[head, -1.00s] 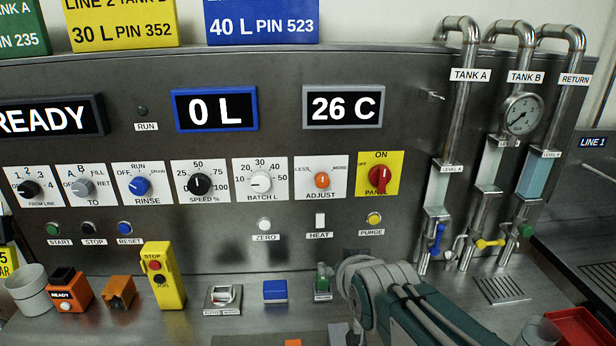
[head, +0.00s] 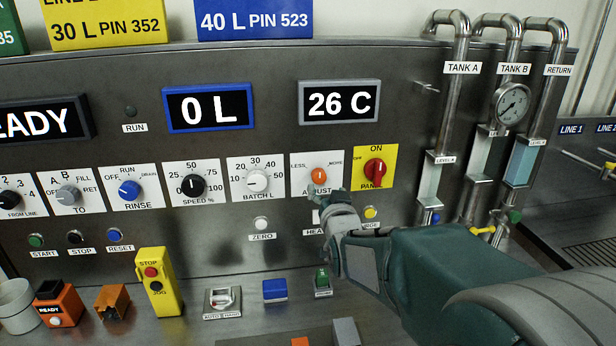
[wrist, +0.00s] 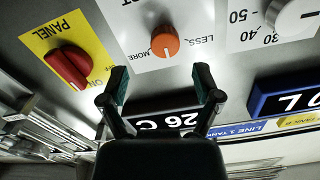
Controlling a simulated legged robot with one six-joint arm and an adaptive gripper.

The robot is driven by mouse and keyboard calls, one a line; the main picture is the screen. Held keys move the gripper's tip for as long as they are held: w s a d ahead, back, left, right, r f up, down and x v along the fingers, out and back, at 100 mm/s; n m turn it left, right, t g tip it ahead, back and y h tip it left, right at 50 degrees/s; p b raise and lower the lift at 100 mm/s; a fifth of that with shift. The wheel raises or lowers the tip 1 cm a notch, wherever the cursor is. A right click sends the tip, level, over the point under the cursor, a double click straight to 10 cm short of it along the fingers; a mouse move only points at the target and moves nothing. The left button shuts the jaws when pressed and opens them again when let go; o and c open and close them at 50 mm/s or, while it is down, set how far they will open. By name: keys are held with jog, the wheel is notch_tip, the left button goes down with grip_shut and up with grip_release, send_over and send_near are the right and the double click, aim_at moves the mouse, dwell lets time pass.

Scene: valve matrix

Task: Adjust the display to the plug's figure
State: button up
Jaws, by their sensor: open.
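The grey-framed display (head: 339,103) reads 26 C and the blue-framed display (head: 208,108) reads 0 L in the head view. Below the 26 C display is the orange ADJUST knob (head: 319,176), marked LESS and MORE. My gripper (head: 325,193) is in front of the panel just below that knob, partly hidden by my wrist. In the wrist view, which is upside down, my gripper (wrist: 160,78) is open and empty. The orange knob (wrist: 165,42) lies ahead of the gap between its fingertips, apart from them. I cannot tell which thing is the plug.
The red PANEL switch (head: 374,172) is right of the knob, the white BATCH knob (head: 257,181) left of it. Pipes (head: 450,90) stand at the right.

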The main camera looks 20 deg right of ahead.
aim_at(319, 180)
jog(key=x, duration=0.4)
jog(key=a+x, duration=0.1)
jog(key=shift+w, duration=0.5)
jog(key=shift+w+d, duration=0.15)
jog(key=shift+w, duration=0.05)
jog(key=shift+d, duration=0.1)
jog(key=shift+d, duration=0.1)
grip_shut()
